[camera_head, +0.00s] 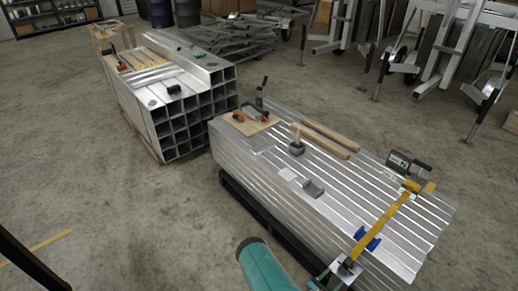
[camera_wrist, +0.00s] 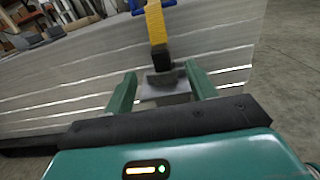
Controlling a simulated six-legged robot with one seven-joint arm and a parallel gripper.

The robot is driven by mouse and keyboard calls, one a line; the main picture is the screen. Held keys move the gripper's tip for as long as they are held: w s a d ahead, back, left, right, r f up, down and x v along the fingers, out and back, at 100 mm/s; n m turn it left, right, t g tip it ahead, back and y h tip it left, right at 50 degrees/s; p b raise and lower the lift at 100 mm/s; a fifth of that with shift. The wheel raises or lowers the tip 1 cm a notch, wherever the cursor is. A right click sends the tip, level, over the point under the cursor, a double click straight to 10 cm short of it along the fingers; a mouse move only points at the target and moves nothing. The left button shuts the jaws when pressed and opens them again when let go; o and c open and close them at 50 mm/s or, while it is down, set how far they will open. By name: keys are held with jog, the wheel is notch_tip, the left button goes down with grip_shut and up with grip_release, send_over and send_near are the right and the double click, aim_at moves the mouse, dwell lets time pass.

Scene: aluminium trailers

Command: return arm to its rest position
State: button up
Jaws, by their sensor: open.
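My gripper (camera_head: 333,272) is at the bottom of the head view, by the near end of the aluminium stack (camera_head: 235,160). In the wrist view, its two green fingers are apart. My teal arm link partly fills the bottom of the head view.
On the stack are wooden handles (camera_head: 325,138), a mallet (camera_head: 296,147), a grey block (camera_head: 313,188), a dark meter (camera_head: 398,162) and a wooden board (camera_head: 252,124). A stack of square tubes (camera_head: 180,125) stands at back left. Trailer frames (camera_head: 430,60) stand behind.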

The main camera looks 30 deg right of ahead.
jog(key=w+r+m+g, duration=0.4)
jog(key=w+r+m, duration=0.1)
jog(key=w+r, duration=0.35)
jog(key=w+a+r+m+g+y, duration=0.2)
jog(key=w+a+r+m, duration=0.15)
jog(key=r, duration=0.55)
jog(key=w+a+r+m+g+y, duration=0.2)
jog(key=r+m, duration=0.2)
jog(key=r, duration=0.5)
jog(key=w+a+r+m+g+y, duration=0.1)
jog(key=w+a+r+m+y, duration=0.2)
jog(key=r, duration=0.6)
jog(key=s+a+r+m+t+y, duration=0.2)
jog(key=a+r+m+t+y, duration=0.25)
jog(key=a+r, duration=1.05)
jog(key=s+a+r+t+y, duration=0.3)
jog(key=s+a+r, duration=0.1)
jog(key=a+r, duration=0.3)
jog(key=s+a+r+t+y, duration=0.3)
jog(key=s+a+r+t, duration=0.1)
jog(key=r, duration=0.5)
jog(key=s+a, duration=0.1)
jog(key=a, duration=0.1)
jog(key=shift+s+a, duration=0.2)
jog(key=shift+a, duration=0.15)
